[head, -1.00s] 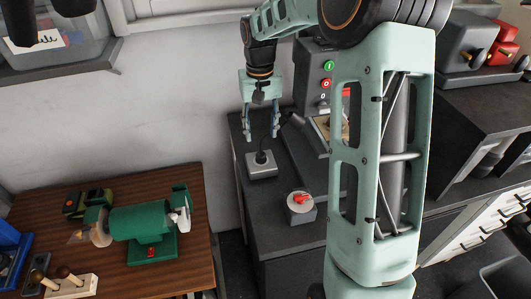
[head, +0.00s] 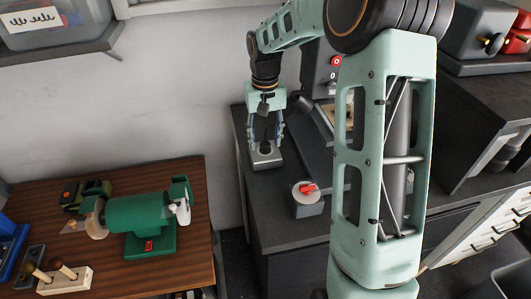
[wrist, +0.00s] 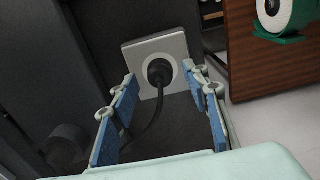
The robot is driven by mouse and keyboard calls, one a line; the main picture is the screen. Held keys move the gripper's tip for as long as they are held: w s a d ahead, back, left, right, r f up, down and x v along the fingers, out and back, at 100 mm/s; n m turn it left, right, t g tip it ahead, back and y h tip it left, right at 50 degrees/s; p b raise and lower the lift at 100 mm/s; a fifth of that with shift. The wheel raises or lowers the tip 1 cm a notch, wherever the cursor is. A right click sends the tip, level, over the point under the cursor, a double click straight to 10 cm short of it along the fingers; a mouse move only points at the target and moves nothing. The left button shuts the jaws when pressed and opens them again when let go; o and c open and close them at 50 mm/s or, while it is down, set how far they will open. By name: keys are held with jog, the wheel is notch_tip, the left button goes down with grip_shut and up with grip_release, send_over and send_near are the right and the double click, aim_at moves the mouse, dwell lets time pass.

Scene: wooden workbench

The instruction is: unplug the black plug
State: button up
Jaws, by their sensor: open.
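The black plug (wrist: 159,72) sits in a square grey socket plate (wrist: 140,55), with its black cable (wrist: 148,132) trailing down and to the left in the wrist view. In the head view the socket plate (head: 267,157) lies on the dark bench top, and the plug is largely hidden by my gripper. My gripper (head: 266,142) points down just above the socket. In the wrist view my gripper (wrist: 163,100) is open, its blue-padded fingers on either side of the plug's line, with clear gaps and nothing held.
A grey box with a red rotary switch (head: 307,195) stands on the dark bench top (head: 275,215), right of the socket. A machine with a red button (head: 322,70) stands behind. A wooden table with a green grinder (head: 140,220) is at the left, across a gap.

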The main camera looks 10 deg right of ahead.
aim_at(265, 143)
jog(key=shift+f, duration=0.7)
dwell(0.7)
grip_shut()
jog(key=shift+r, duration=0.15)
jog(key=shift+r+p, duration=2.15)
jog(key=shift+r, duration=0.75)
